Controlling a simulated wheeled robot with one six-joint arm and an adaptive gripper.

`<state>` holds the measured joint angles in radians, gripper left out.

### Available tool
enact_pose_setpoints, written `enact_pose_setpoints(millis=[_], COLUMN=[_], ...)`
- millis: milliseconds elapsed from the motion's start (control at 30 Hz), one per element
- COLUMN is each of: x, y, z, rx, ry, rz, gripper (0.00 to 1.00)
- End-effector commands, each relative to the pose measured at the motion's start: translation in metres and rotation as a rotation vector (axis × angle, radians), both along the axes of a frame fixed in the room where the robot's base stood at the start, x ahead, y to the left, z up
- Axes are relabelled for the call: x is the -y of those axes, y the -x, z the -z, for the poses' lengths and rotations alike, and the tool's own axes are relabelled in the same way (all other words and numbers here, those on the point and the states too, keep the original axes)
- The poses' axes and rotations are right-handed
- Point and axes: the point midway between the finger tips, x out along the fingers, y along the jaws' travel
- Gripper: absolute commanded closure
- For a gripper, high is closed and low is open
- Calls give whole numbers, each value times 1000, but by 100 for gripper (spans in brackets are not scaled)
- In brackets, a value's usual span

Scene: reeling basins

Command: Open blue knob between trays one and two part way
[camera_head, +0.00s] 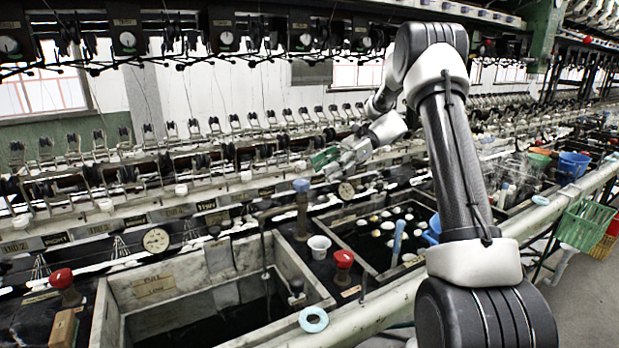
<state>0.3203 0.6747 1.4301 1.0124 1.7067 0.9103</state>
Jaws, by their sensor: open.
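A blue knob (301,185) tops a dark upright post between two sunken trays. The nearer tray (160,272) has pale worn walls and dark water. The farther tray (352,212) holds dark water with several white cocoons afloat. My gripper (322,160) is open and empty, above and a little right of the blue knob in the picture, and does not appear to touch it. The gripper's fingers are small here and hard to make out against the machinery.
Red knobs (344,258) (61,278) stand beside the nearer tray. A white cup (319,246) and a blue ring (313,319) are nearby. Blue (572,166) and green baskets (585,224) are at right.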

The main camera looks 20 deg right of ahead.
Motion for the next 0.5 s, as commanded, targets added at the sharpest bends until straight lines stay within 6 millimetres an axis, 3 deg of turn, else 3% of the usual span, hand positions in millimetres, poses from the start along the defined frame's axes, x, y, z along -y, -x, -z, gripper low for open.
enact_pose_setpoints(millis=[200,500], x=[30,36], y=[-4,-4], z=[-12,-14], rx=[0,-1], ry=[0,0], rz=[0,-1], gripper=[39,39])
